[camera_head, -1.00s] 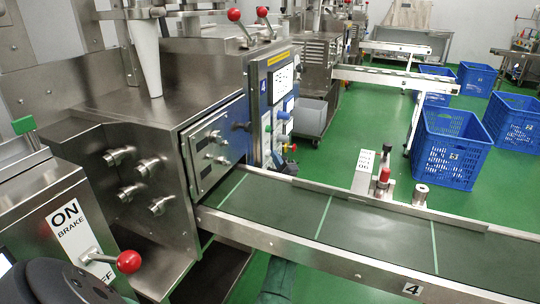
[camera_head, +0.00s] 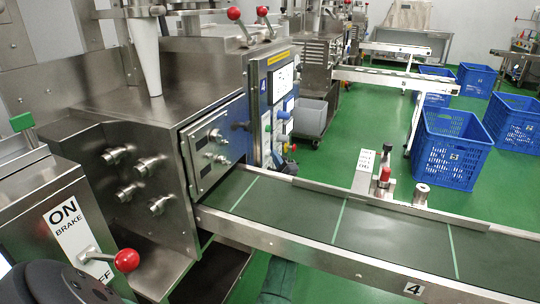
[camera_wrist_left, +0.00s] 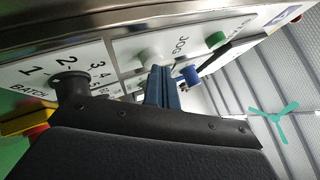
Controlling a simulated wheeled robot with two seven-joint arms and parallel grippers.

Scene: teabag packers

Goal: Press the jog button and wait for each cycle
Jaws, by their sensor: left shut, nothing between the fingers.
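In the left wrist view, the JOG label (camera_wrist_left: 181,44) sits on the panel's white face. A pale green button (camera_wrist_left: 150,57), a green button (camera_wrist_left: 215,40) and a blue button (camera_wrist_left: 190,75) are around it. My left gripper (camera_wrist_left: 163,74) is shut and empty, its tips up among these buttons near the pale green one. I cannot tell whether they touch it. In the head view the gripper is mostly hidden at the panel. My right gripper is not in view.
The green conveyor belt (camera_head: 300,215) with pale cross lines runs right from the machine. A red-knobbed brake lever (camera_head: 127,260) stands at lower left. A black selector knob (camera_wrist_left: 70,82) is near my gripper. Blue crates (camera_head: 452,150) stand on the open green floor.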

